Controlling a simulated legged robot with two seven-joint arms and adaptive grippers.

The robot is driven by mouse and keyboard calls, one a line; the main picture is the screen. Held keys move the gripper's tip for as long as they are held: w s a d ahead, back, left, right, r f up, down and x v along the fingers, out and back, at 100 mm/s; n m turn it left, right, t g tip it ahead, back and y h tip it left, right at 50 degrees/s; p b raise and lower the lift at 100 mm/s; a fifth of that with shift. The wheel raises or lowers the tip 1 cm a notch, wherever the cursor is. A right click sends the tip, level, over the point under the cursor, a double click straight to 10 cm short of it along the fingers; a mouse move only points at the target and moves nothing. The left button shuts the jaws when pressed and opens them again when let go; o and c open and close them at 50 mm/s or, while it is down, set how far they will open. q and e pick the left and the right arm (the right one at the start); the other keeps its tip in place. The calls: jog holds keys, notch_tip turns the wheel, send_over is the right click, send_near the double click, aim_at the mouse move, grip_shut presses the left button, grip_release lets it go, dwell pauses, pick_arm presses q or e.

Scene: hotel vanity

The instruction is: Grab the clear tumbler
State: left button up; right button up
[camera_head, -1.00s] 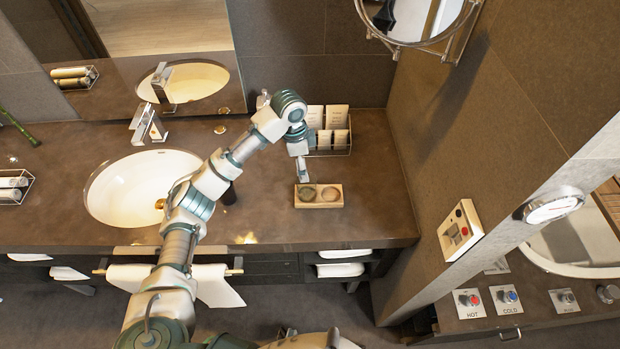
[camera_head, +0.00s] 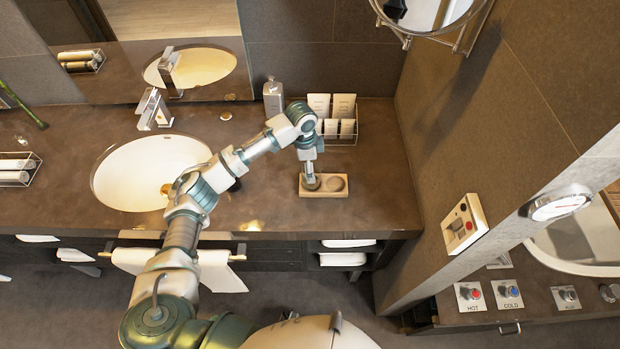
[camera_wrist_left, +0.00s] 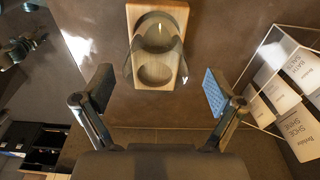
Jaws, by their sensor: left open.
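The clear tumbler (camera_wrist_left: 158,45) shows as a see-through outline in the left wrist view. It stands over the upper of two round recesses in a small wooden tray (camera_wrist_left: 138,15); the lower recess looks empty. In the head view the tray (camera_head: 340,193) sits on the counter, and my left gripper (camera_head: 313,183) points down over its left recess, hiding most of the tumbler there. In the left wrist view my left gripper (camera_wrist_left: 158,90) is open and empty, its fingers apart, one on each side of the tray's line. My right gripper is not in view.
A wire rack of white packets (camera_head: 338,110) stands close behind the tray. A grey dispenser bottle (camera_head: 273,98) stands behind my left arm. The sink (camera_head: 140,175) lies to the left. Bare counter (camera_head: 380,190) is right of the tray, up to the wall.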

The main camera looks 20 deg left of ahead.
pick_arm(q)
jog(key=f, duration=0.4)
jog(key=shift+d+f, duration=0.2)
jog(key=shift+d, duration=0.2)
jog(key=shift+s+a, duration=0.1)
jog(key=shift+a, duration=0.1)
jog(key=c, duration=1.4)
jog(key=shift+o, duration=0.2)
